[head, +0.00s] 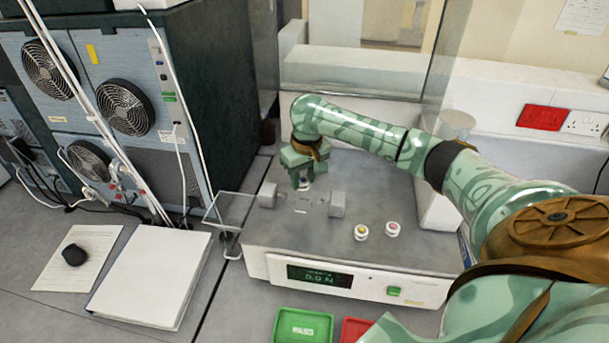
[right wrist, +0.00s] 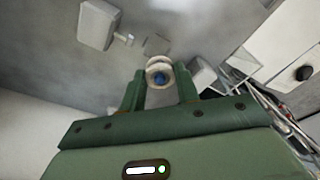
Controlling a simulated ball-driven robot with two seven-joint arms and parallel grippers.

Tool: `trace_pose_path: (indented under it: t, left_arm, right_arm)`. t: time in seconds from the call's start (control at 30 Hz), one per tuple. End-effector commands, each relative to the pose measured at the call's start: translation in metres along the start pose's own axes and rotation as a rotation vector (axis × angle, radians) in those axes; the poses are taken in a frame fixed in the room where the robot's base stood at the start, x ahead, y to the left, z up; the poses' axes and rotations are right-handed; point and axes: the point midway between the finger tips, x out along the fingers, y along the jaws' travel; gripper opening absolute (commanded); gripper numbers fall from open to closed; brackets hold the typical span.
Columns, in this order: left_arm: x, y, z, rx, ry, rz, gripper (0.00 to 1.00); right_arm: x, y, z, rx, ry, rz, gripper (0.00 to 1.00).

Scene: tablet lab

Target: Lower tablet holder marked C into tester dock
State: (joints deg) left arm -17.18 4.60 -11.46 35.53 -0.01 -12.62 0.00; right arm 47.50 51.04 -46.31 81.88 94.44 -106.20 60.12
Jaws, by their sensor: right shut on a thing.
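My right gripper (head: 303,180) is above the tester (head: 290,235), near its two grey jaw blocks (head: 267,195) (head: 337,205). In the right wrist view the gripper (right wrist: 158,88) is shut on a small round pale holder (right wrist: 157,63) with a blue centre. The holder is above the tester top; I cannot read a letter C on it. A pale square outline, perhaps the dock (head: 302,206), lies between the blocks below the gripper. Two other round holders, one with a yellow centre (head: 361,232) and one pink (head: 393,229), stand at the right. My left gripper is out of view.
A green tray marked PASS (head: 303,328) and a red tray (head: 356,330) lie in front of the tester. A clear guard (head: 231,209) stands at its left. A white binder (head: 150,278) and a large fan cabinet (head: 120,105) are further left.

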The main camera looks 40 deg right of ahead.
Motion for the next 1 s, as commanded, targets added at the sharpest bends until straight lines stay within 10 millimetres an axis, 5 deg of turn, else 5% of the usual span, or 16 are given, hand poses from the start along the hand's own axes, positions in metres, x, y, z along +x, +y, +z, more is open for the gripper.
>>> trace_pose_path:
  t: [0.17, 0.47, 1.0]
  left_arm:
    - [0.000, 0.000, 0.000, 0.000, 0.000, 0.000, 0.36]
    - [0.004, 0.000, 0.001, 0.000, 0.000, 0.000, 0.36]
    - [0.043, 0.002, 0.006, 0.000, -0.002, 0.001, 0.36]
  right_arm:
    - [0.007, 0.017, -0.003, -0.054, 0.001, -0.006, 0.10]
    - [0.009, 0.019, -0.003, -0.136, 0.002, -0.017, 0.10]
    - [0.033, 0.019, 0.000, -0.135, 0.002, -0.016, 0.10]
